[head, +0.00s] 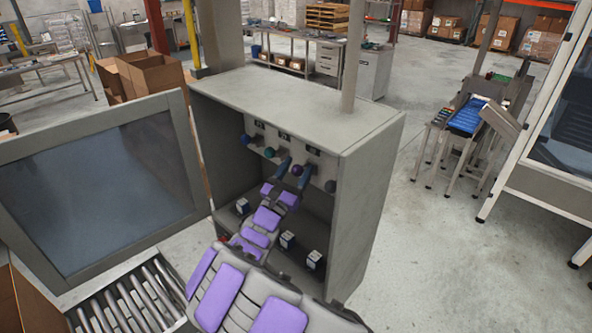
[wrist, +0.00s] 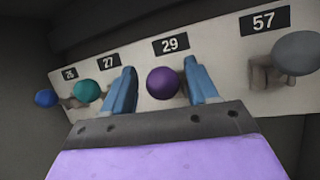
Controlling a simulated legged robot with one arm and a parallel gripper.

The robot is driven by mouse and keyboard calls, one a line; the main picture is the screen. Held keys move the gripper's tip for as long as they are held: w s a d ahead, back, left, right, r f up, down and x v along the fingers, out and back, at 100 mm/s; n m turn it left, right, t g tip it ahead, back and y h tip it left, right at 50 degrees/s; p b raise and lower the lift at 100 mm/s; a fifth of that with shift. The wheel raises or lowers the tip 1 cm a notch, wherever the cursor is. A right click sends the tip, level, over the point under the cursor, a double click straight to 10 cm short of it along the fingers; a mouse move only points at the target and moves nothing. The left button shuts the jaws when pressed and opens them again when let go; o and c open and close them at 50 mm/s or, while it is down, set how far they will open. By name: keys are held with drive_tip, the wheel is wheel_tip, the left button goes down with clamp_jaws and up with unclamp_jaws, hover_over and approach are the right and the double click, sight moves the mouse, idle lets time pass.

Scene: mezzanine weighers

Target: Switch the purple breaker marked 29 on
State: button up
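The purple breaker knob (wrist: 163,84) sits under the plate marked 29 (wrist: 171,44) on a pale panel. It also shows in the head view (head: 297,170), inside the grey cabinet (head: 372,180). My gripper (wrist: 159,72) is open, with one blue finger on each side of the purple knob. A narrow gap shows at the left finger; the right finger is very close, and I cannot tell if it touches. The knob's lever is mostly hidden behind the ball, so its position is unclear.
A teal knob (wrist: 86,91) marked 27 is left of my left finger, with a blue knob (wrist: 45,98) beyond it. A grey knob (wrist: 297,53) marked 57 is at right. Small boxes (head: 287,240) stand low in the cabinet. Its door (head: 100,190) hangs open at left.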

drive_tip(key=shift+d+r, duration=0.1)
drive_tip(key=c, duration=1)
drive_tip(key=shift+r, duration=0.25)
drive_tip(key=shift+w+r+g+y, duration=0.1)
drive_tip(key=shift+g+y, duration=0.2)
drive_tip(key=shift+g, duration=0.5)
drive_tip(key=o, duration=1)
drive_tip(key=shift+w, duration=0.1)
